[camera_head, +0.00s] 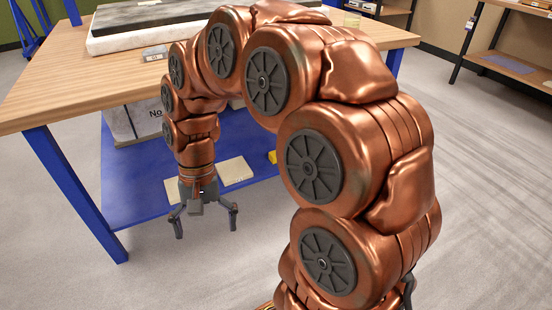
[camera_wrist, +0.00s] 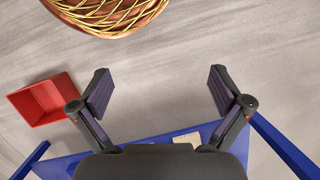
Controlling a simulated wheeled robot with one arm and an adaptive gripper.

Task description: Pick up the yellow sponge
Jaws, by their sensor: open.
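A small yellow object (camera_head: 272,157) shows at the right edge of the blue lower shelf in the head view. My arm partly hides it, and I cannot tell whether it is the sponge. My gripper (camera_head: 206,218) is open and empty, pointing down in front of the shelf's front edge, left of the yellow object and apart from it. In the wrist view my gripper (camera_wrist: 160,90) has its fingers wide apart with only grey floor between them. No clear sponge shows in the wrist view.
The wooden table (camera_head: 75,80) stands on blue legs above the blue shelf (camera_head: 140,190). A cream flat piece (camera_head: 236,170) and a white box (camera_head: 135,122) are on the shelf. An open red box (camera_wrist: 45,100) shows at the left in the wrist view.

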